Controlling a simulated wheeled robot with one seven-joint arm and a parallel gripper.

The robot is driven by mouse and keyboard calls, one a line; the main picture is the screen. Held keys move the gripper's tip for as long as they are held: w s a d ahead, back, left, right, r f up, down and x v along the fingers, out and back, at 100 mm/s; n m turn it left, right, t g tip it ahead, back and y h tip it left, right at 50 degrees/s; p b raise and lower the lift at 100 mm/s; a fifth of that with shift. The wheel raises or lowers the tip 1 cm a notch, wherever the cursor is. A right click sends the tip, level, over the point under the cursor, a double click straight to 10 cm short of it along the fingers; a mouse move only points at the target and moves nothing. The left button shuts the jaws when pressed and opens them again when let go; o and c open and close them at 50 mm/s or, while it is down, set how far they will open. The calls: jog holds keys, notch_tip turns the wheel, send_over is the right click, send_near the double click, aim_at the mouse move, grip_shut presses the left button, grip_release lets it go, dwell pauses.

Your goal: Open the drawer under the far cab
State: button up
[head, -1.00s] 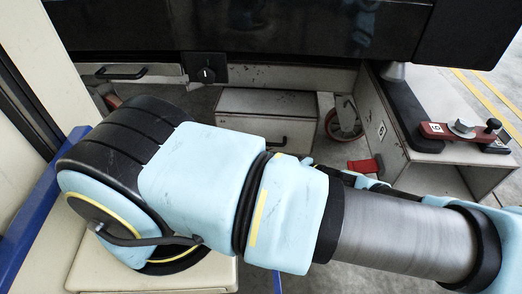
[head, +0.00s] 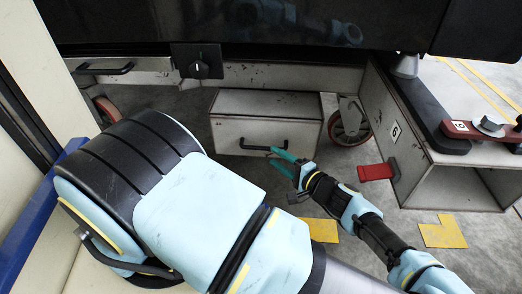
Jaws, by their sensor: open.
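A grey-white drawer box (head: 235,131) sits low under the large black cab (head: 300,22), with its top and front face showing. A black bar handle (head: 263,147) is on its front. I cannot tell how far the box stands out. My gripper (head: 273,157) has two teal fingers, spread apart and empty. Its fingertips are close to the right end of the handle in the picture; I cannot tell whether they touch it. A second black handle (head: 105,71) is on a pale front at the far left.
A caster wheel (head: 348,122) stands right of the drawer. A red pedal (head: 376,172) sticks out from the pale side box (head: 455,186) at right. A black switch (head: 197,64) hangs above the drawer. Grey floor with yellow marks lies in front.

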aim_at(264, 149)
jog(key=b+x, duration=0.2)
jog(key=x, duration=0.5)
jog(key=shift+w+a, duration=0.15)
jog(key=shift+w, duration=0.15)
jog(key=shift+c, duration=0.3)
jog(key=shift+f, duration=0.1)
grip_shut()
dwell(0.7)
